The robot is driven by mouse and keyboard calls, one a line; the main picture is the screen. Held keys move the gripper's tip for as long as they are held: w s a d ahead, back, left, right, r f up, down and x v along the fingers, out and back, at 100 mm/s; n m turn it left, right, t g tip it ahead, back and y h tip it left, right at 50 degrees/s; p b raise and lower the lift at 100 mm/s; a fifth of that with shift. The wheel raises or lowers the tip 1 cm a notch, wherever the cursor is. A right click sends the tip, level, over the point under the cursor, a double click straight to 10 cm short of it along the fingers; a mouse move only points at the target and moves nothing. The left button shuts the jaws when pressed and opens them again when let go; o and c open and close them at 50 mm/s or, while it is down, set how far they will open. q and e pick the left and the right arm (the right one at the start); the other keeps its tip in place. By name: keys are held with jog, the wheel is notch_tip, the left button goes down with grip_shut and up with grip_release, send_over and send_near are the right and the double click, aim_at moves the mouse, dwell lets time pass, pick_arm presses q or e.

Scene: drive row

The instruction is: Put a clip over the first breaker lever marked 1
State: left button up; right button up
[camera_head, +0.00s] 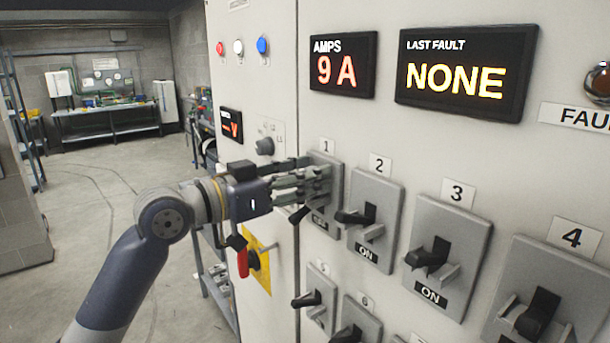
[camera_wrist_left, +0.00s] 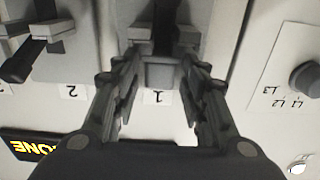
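The grey breaker marked 1 (camera_head: 336,167) is on the panel, partly hidden behind my left gripper (camera_head: 323,180). Its black lever (camera_head: 299,214) shows just below the fingers. In the left wrist view the breaker's face (camera_wrist_left: 160,74) lies between the two fingers, with the upside-down 1 label (camera_wrist_left: 156,97) below it. There my left gripper (camera_wrist_left: 162,55) has its fingertips apart, one on each side, close to grey pieces flanking the dark lever (camera_wrist_left: 166,18). I cannot make out a separate clip. Whether the fingertips touch anything is unclear. My right gripper is not in view.
Breaker 2 (camera_head: 377,197), breaker 3 (camera_head: 463,232) and breaker 4 (camera_head: 567,268) sit to the right, with levers sticking out. A lower row includes breaker 5 (camera_head: 320,281). A red handle (camera_head: 243,263) and round knob (camera_head: 265,146) are left of the breakers. Open floor (camera_head: 90,190) lies left.

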pick_arm(q)
jog(key=shift+a+r, duration=0.1)
dwell(0.3)
jog(key=b+v, duration=0.3)
jog(key=v, duration=0.9)
jog(key=shift+b, duration=0.4)
jog(key=shift+w, duration=0.1)
